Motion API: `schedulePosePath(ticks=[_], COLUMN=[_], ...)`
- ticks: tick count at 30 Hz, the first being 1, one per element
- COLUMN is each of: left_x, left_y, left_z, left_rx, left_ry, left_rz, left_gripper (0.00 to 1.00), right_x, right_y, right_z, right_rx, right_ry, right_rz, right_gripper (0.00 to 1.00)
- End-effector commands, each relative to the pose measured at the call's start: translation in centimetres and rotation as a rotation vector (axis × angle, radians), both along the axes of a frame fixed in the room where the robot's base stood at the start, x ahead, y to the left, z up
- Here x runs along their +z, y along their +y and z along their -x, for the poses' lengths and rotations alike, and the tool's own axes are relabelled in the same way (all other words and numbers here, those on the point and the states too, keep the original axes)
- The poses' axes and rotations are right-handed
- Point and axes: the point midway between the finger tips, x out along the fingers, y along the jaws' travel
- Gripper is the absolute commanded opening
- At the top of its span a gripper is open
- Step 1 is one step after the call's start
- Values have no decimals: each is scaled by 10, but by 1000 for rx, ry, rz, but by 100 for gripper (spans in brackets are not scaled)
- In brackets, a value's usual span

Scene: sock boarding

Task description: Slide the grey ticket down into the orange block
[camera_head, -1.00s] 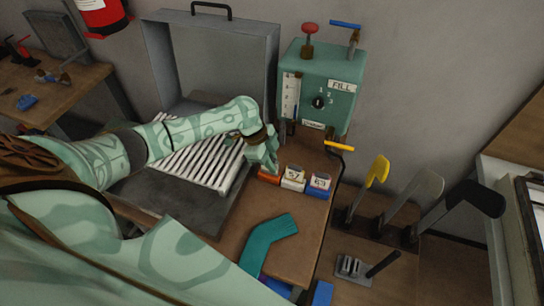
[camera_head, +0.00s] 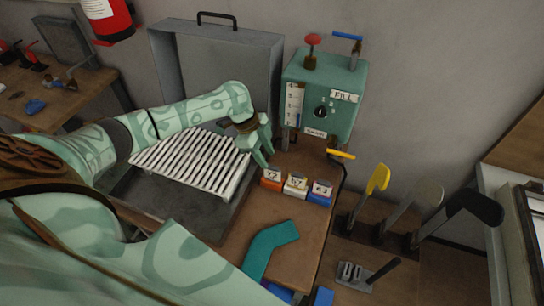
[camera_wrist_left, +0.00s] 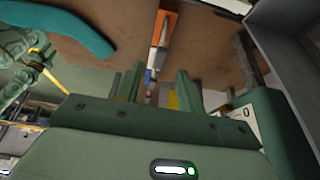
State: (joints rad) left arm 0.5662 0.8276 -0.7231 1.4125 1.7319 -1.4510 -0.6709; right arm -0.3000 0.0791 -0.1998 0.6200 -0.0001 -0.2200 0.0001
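The orange block (camera_head: 271,184) stands on the brown bench at the left end of a row of three blocks. A pale grey ticket with dark marks (camera_head: 273,174) stands at its top; how deep it sits I cannot tell. The orange block (camera_wrist_left: 171,24) also shows at the top of the left wrist view, with a grey strip along it. My left gripper (camera_head: 264,157) is above and just left of the orange block, pointing down. Its fingers (camera_wrist_left: 157,88) are apart with nothing held between them. My right gripper is not in view.
A white block (camera_head: 294,190) and a blue block (camera_head: 319,199), each with a pale ticket, stand right of the orange one. A teal sock shape (camera_head: 268,249) lies in front. A ribbed grey rack (camera_head: 190,165) is left; a green machine (camera_head: 325,95) stands behind.

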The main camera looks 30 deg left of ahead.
Motion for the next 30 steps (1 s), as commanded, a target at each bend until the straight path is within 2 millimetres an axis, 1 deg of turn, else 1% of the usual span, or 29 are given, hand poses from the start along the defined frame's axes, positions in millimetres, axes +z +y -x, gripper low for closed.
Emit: schedulePosePath(ticks=[1,3,6,9,12,17,30], left_x=[18,34,54,68,77,81,81], left_y=[7,14,22,28,32,34,34], left_z=[1,3,5,7,8,9,9], left_rx=[0,0,0,1,0,0,1], left_ry=[-4,-3,-2,-2,0,1,1], left_rz=[-2,-3,-2,-1,0,0,0], left_gripper=[38,38,38,38,38,38,38], right_x=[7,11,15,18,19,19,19], right_y=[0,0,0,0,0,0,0], right_z=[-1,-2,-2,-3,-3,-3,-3], right_rx=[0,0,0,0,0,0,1], right_ry=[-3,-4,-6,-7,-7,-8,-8], right_rz=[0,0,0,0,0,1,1], right_gripper=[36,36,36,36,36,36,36])
